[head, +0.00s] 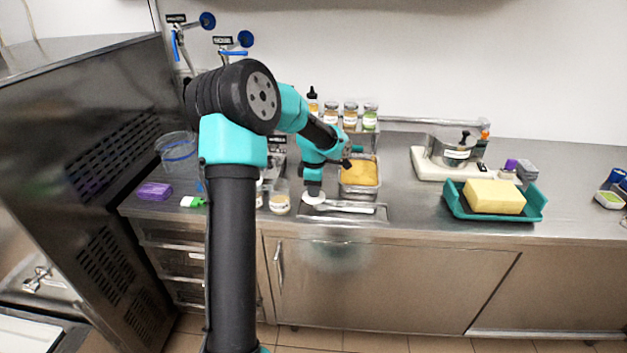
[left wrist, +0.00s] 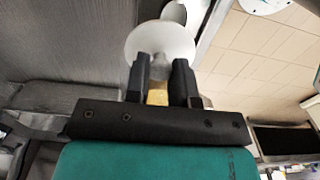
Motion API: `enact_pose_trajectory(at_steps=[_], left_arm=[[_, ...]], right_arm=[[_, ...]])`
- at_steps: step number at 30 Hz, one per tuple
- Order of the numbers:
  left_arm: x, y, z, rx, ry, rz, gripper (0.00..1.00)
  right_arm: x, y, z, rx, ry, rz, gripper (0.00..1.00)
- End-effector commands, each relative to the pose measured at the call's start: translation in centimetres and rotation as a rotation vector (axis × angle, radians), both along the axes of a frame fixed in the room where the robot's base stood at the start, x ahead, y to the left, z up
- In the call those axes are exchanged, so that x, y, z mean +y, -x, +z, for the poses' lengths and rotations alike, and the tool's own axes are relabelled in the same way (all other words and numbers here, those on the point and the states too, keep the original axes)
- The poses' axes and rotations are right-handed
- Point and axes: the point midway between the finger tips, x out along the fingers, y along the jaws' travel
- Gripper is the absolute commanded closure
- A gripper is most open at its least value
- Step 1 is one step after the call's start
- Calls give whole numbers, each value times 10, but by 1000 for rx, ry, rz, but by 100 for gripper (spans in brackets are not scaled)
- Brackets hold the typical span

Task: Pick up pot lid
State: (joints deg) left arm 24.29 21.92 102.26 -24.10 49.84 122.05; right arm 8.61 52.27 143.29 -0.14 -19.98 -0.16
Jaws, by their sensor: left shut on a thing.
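The pot lid looks like a pale round disc with a short knob. It shows at the tip of my left gripper (head: 314,190) in the head view, low at the counter's front by a metal tray. In the left wrist view the disc (left wrist: 160,40) lies just beyond the fingertips of the left gripper (left wrist: 160,75), with its knob between the two fingers. The left gripper is shut on this knob. I cannot tell if the disc touches the surface below it. My right gripper is out of view.
A yellow-filled metal pan (head: 360,172) stands just right of the left gripper. Small jars (head: 279,203) stand to its left, and spice bottles (head: 350,115) behind. A teal tray (head: 460,208) holds a yellow block (head: 494,196). The counter between pan and tray is clear.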

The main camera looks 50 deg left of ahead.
Motion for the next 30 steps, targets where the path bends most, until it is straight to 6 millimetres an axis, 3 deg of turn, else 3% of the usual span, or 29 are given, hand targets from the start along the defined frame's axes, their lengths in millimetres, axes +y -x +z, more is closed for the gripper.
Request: enact_pose_trajectory(at_steps=[10, 25, 30], left_arm=[[-21, 19, 3, 1, -1, 0, 99], [-21, 18, 3, 1, -1, 0, 99], [-20, 11, 13, -5, 3, -23, 99]], right_arm=[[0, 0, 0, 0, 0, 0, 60], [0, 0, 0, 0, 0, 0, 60], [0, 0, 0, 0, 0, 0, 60]])
